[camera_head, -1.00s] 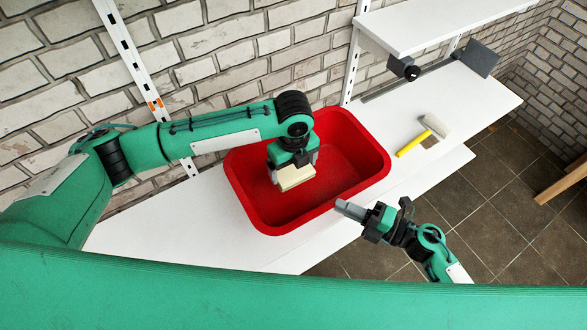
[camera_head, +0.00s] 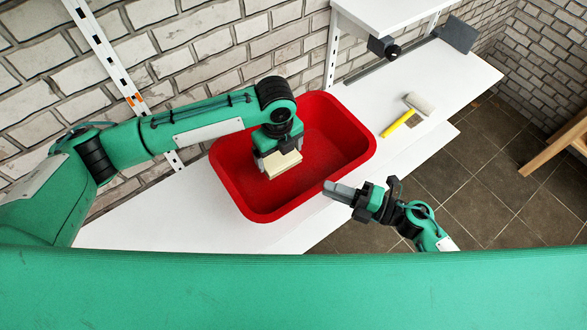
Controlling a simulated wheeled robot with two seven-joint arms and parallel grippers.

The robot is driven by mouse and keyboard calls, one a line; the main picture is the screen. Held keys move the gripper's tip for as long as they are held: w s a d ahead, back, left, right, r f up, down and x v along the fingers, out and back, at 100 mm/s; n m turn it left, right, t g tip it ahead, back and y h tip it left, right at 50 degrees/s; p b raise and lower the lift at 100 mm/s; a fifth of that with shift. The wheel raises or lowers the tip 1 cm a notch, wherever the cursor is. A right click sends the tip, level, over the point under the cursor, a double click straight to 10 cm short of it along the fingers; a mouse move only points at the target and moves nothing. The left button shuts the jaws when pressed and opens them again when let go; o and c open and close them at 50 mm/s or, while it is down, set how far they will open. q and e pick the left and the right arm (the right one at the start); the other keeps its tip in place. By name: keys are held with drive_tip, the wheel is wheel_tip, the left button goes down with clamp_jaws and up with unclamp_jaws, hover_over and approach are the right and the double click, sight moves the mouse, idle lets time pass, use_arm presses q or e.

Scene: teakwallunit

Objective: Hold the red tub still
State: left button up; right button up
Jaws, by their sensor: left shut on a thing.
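The red tub (camera_head: 234,196) stands upright on the white shelf (camera_head: 140,222), its open top facing me. My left gripper (camera_head: 279,158) reaches down into the tub and is shut on a cream block (camera_head: 283,165), which is held inside the tub's left half. Whether the block touches the tub floor is unclear. My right gripper (camera_head: 332,189) points left, its fingertips close to the tub's front right rim. I cannot tell whether it touches the rim or whether its fingers are parted.
A yellow-handled tool with a pale head (camera_head: 412,112) lies on the shelf right of the tub. A dark clamp-like fixture (camera_head: 385,48) sits behind it, under a higher white shelf (camera_head: 390,12). A brick wall (camera_head: 200,45) stands behind. Tiled floor (camera_head: 480,195) lies to the right.

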drive_tip(key=shift+r, duration=0.6)
drive_tip(key=o, duration=1.1)
drive_tip(key=shift+v, duration=4)
